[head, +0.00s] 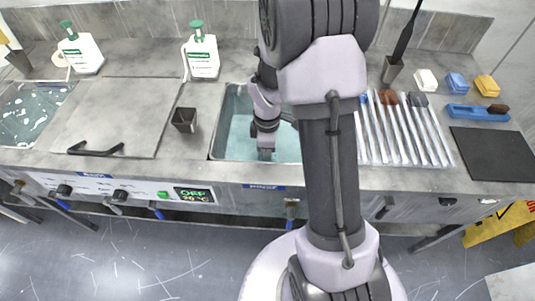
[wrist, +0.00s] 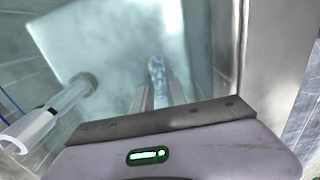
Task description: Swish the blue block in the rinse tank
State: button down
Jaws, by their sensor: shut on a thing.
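The rinse tank (head: 216,137) is a steel basin of pale teal water set into the counter; its wall also shows in the wrist view (wrist: 266,50). My gripper (head: 265,153) points down into the tank. In the wrist view, the two fingers of my gripper (wrist: 159,84) are closed on the blue block (wrist: 157,67), which looks blue with whitish speckles. Most of the block is hidden between the fingers. It is over or in the tank's water; I cannot tell how deep. In the head view the block is hidden by my gripper.
A pipe fitting (wrist: 65,105) sticks into the tank on the left in the wrist view.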

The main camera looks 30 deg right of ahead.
jog(key=shift+r+p, duration=1.05)
jog(key=shift+r, duration=0.1)
jog(key=shift+f+b, duration=0.95)
jog(key=shift+f, duration=0.3)
jog(key=shift+r, duration=0.1)
notch_tip(320, 180, up, 2)
jog(key=shift+r+p, duration=0.2)
jog(key=shift+p, duration=1)
jog(key=shift+f+b, duration=1)
jog(key=shift+f, duration=0.3)
jog(key=shift+r, duration=0.1)
